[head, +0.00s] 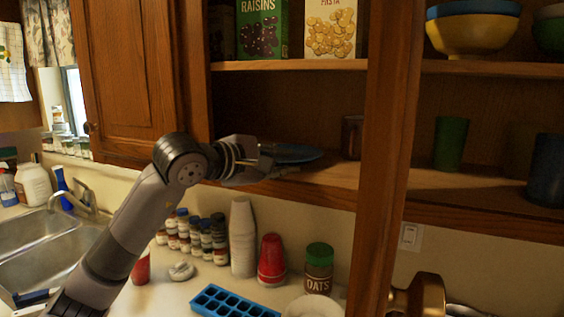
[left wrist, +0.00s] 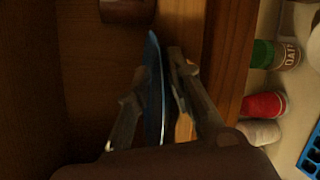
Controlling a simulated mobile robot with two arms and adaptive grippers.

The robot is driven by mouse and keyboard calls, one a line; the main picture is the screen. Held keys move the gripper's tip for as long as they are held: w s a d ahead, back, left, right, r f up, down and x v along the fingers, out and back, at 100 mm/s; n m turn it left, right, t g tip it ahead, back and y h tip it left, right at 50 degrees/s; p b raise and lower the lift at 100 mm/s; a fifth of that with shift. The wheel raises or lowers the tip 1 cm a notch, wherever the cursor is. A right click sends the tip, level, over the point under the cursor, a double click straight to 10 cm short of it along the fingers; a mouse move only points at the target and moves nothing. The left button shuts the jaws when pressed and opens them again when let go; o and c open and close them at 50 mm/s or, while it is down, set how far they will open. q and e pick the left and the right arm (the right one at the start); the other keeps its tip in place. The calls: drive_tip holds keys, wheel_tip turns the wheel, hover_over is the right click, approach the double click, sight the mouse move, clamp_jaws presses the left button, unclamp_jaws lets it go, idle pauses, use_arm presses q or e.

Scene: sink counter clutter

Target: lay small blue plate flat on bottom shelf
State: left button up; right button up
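The small blue plate (head: 292,153) is at the bottom shelf (head: 335,185) of the open cabinet, lying about level in the head view. My left gripper (head: 268,164) reaches in from the left and holds the plate by its near rim. In the left wrist view the plate (left wrist: 154,85) shows edge-on between the two fingers (left wrist: 157,80), one on each face. One finger lies between the plate and the shelf board (left wrist: 183,20). I cannot tell whether the plate's far side touches the shelf. My right gripper is not clearly in view.
A metal-looking mug (head: 352,138) stands just right of the plate. A green cup (head: 450,144) and a dark blue cup (head: 547,170) stand beyond the cabinet post (head: 386,150). The upper shelf (head: 320,65) holds boxes. Cups and jars crowd the counter below.

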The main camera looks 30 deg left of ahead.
use_arm(q)
drive_tip(key=shift+d+f, duration=0.1)
drive_tip(key=shift+f, duration=0.4)
drive_tip(key=shift+s+r, duration=0.15)
drive_tip(key=shift+s, duration=0.35)
drive_tip(key=v, duration=1.1)
drive_tip(key=shift+a+r, duration=0.25)
drive_tip(key=shift+r, duration=0.1)
